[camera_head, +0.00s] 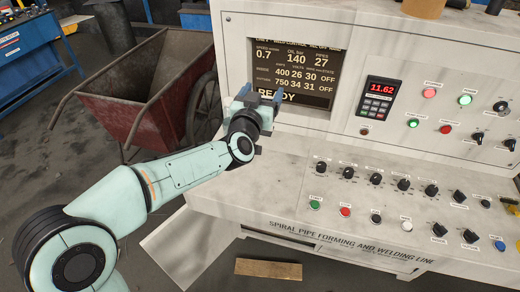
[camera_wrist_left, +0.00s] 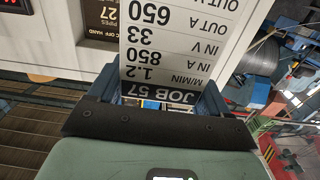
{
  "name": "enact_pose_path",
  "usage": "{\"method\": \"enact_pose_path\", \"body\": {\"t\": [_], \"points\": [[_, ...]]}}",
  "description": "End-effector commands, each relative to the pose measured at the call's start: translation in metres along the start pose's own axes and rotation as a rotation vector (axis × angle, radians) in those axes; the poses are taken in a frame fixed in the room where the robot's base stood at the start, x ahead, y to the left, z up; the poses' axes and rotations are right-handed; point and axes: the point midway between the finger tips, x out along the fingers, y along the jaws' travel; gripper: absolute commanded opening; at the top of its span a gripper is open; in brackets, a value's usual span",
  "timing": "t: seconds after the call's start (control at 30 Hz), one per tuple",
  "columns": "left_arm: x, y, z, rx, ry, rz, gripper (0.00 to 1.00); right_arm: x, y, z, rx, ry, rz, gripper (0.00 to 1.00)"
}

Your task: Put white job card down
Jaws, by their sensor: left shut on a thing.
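My left gripper (camera_head: 262,96) is raised in front of the control console, just below and left of its display in the head view. In the left wrist view the left gripper (camera_wrist_left: 160,90) is shut on the white job card (camera_wrist_left: 168,45), which stands out between its blue fingers. The card has a black band reading JOB 57 and rows of numbers; the text is upside down in that view. Its far end runs out of the picture. I cannot make out the card in the head view. My right gripper is not in view.
The console's sloped panel (camera_head: 300,192) carries several knobs and buttons. The display (camera_head: 295,72) and red readout (camera_head: 380,98) are on its upright face. A red cart (camera_head: 140,90) stands behind at left. A wooden board (camera_head: 268,269) lies on the floor.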

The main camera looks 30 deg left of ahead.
Motion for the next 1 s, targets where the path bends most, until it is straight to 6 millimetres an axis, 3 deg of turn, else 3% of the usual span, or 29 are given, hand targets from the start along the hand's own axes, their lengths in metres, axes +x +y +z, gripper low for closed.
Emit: {"method": "enact_pose_path", "body": {"t": [0.03,0.1,0.4,0.67,0.9,1.0], "points": [[0.0,0.0,0.021,0.003,-0.008,-0.001,0.31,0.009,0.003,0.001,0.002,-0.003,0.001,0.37],[0.0,0.0,0.041,0.002,-0.008,0.0,0.31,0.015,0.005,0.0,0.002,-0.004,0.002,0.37],[0.0,0.0,0.113,0.0,-0.005,0.0,0.31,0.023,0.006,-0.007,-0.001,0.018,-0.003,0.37],[0.0,0.0,0.137,-0.001,-0.002,0.0,0.31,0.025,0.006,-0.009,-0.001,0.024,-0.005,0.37],[0.0,0.0,0.172,-0.001,-0.003,0.0,0.31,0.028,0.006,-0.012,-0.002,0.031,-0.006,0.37],[0.0,0.0,0.174,-0.001,0.0,0.001,0.31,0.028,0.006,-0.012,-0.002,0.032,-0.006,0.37]]}}
